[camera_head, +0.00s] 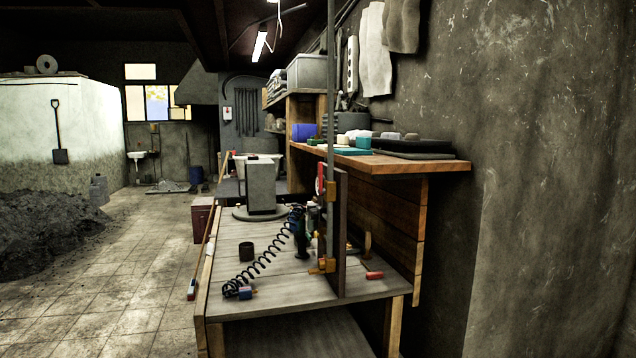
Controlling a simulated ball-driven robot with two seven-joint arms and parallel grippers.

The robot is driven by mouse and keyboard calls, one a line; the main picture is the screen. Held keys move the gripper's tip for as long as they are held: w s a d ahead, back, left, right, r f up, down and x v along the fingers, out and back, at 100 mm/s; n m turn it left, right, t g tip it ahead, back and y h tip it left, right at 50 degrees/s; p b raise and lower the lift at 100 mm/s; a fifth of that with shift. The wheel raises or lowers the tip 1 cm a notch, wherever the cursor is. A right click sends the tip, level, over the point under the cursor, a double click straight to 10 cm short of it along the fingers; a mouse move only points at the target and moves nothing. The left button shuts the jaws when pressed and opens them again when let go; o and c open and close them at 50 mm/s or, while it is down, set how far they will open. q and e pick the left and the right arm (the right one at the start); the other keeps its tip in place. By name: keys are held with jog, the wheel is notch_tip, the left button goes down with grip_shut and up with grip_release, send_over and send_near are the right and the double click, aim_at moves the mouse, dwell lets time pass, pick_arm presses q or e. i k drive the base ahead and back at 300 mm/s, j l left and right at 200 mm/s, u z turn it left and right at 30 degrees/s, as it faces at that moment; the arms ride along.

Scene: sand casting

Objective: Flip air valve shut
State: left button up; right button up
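A vertical grey pipe (331,110) runs down in front of an upright board at the right of the workbench. An orange-yellow fitting (322,266) sits at its lower end, near the bench top. It may be the air valve, but its handle position is too small to tell. Another orange fitting (331,190) is higher on the pipe, beside a small red part (320,178). A black coiled hose (262,268) stretches from the bench's front left up to a dark blue tool (301,236) near the pipe. Neither of my grippers is in view.
The wooden workbench (300,300) also holds a dark cup (246,251), a grey block on a round base (261,190) and a red item (374,275). A loaded wooden shelf (420,165) juts out at the right. Tiled floor (120,310) is open at the left, beside a dark sand heap (45,235).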

aim_at(321, 191)
jog(key=i+j, duration=0.2)
jog(key=j, duration=0.15)
jog(key=i+j+z, duration=0.1)
jog(key=j, duration=0.25)
jog(key=i+j, duration=0.3)
jog(key=i+j+z, duration=0.1)
jog(key=j, duration=0.3)
jog(key=i+j, duration=0.25)
jog(key=j, duration=0.15)
jog(key=i+j+z, duration=0.1)
jog(key=j, duration=0.25)
jog(key=i+j, duration=0.25)
jog(key=j, duration=0.15)
jog(key=i+j+z, duration=0.1)
jog(key=j, duration=0.3)
jog(key=i, duration=0.05)
